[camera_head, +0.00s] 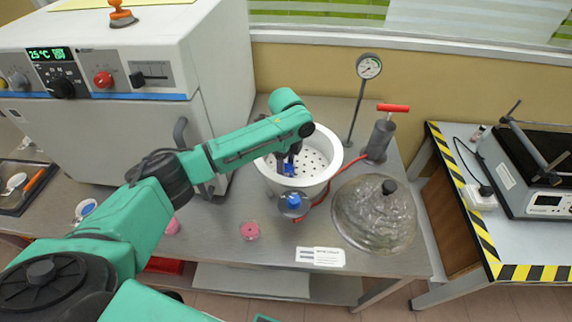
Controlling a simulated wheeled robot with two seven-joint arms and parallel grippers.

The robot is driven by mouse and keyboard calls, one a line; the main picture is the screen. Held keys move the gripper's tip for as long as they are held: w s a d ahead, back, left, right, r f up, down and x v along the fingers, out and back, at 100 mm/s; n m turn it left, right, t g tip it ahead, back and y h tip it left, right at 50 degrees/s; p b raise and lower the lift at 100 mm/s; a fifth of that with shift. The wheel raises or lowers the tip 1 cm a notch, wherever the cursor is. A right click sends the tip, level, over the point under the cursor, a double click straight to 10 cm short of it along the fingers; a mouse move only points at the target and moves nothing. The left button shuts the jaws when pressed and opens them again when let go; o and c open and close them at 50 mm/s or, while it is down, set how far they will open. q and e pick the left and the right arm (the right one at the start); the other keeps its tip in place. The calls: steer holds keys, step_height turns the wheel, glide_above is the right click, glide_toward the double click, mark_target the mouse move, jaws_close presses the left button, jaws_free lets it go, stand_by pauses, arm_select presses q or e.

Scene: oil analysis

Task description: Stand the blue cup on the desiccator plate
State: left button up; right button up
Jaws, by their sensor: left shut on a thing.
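The desiccator is a white round pot (327,179) on the grey bench, open at the top. Its white perforated plate (315,158) shows inside. My left arm reaches in from the left, and my left gripper (289,164) points down inside the left part of the pot's opening. It is shut on the small blue cup (288,169), which is mostly hidden by the fingers. I cannot tell whether the cup touches the plate or hangs just above it. My right gripper is not in view.
A grey valve with a blue knob (293,202) sits at the pot's front, by a red hose (325,193). The domed lid (374,214) lies to the right. A hand pump (381,138) and gauge (368,67) stand behind. A pink piece (250,231) lies in front. An oven (120,75) stands left.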

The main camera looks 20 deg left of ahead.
mark_target(286, 169)
arm_select(q)
steer(key=shift+f, duration=0.15)
steer(key=o, duration=1.4)
steer(key=shift+r, duration=0.6)
step_height(286, 169, up, 11)
steer(key=shift+r+b, duration=0.1)
steer(key=shift+b, duration=0.75)
